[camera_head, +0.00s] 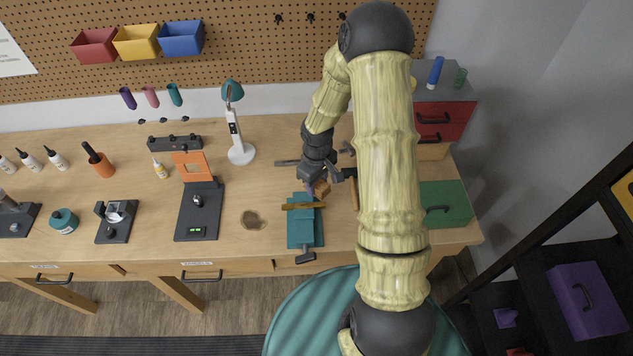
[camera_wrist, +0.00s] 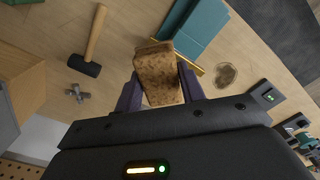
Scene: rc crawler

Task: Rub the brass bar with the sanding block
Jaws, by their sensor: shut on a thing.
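The brass bar (camera_head: 303,206) lies across the teal vise (camera_head: 305,234) near the front of the workbench. In the wrist view a short piece of the brass bar (camera_wrist: 191,63) shows beside the teal vise (camera_wrist: 201,25). My gripper (camera_head: 316,189) is over the bench just behind the bar. It is shut on the sanding block (camera_wrist: 159,75), a brown speckled block between the two dark fingers. The block (camera_head: 322,188) also shows at the fingers in the head view. The block is close to the bar and overlaps it in the wrist view; I cannot tell if they touch.
A hammer (camera_wrist: 89,49) lies beside the vise, with a small grey metal part (camera_wrist: 77,93) near it. A brown round patch (camera_head: 252,220) is left of the vise. A green box (camera_head: 446,204) stands at the right, and a white lamp (camera_head: 240,150) behind left.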

